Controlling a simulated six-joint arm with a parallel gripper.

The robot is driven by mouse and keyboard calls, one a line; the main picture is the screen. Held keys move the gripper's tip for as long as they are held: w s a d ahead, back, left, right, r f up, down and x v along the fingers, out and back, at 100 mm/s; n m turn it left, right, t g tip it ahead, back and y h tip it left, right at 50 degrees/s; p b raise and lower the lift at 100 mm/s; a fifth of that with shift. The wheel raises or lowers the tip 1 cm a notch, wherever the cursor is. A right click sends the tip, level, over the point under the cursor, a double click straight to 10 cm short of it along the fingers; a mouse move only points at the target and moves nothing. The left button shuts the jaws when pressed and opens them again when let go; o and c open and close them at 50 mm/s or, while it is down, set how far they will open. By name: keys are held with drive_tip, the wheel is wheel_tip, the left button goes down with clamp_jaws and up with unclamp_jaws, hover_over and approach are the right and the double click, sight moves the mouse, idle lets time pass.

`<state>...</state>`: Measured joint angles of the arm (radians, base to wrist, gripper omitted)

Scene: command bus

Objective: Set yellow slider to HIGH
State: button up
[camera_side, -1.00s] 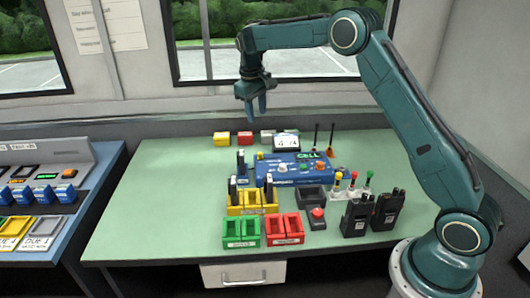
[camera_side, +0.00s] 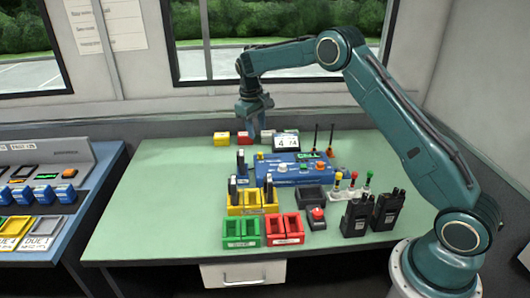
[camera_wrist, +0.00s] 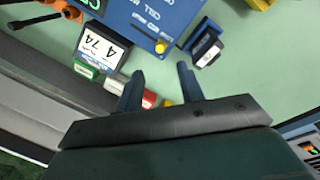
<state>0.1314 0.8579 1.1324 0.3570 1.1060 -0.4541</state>
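The blue control panel (camera_side: 290,168) lies in the middle of the green table and fills the upper middle of the wrist view (camera_wrist: 145,20). A small yellow knob (camera_wrist: 160,47) sits at the panel's edge in the wrist view. I cannot tell whether it is the yellow slider, or read a HIGH mark. In the side view, three uprights with coloured tops stand right of the panel, one with a yellow top (camera_side: 338,175). My gripper (camera_side: 255,125) hangs above the back of the table behind the panel. Its fingers (camera_wrist: 158,80) are apart and empty in the wrist view.
A small display (camera_side: 286,142) stands behind the panel, with coloured blocks such as a yellow one (camera_side: 221,138) along the back. Yellow (camera_side: 252,210), green (camera_side: 241,232) and red (camera_side: 284,229) bins and two black radios (camera_side: 372,212) stand in front. The table's left side is clear.

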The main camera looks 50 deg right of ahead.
sight(260, 153)
drive_tip(key=f, duration=0.3)
drive_tip(key=d+f, duration=0.1)
drive_tip(key=f, duration=0.5)
drive_tip(key=shift+d+f, duration=0.25)
drive_tip(key=shift+f, duration=0.05)
clamp_jaws()
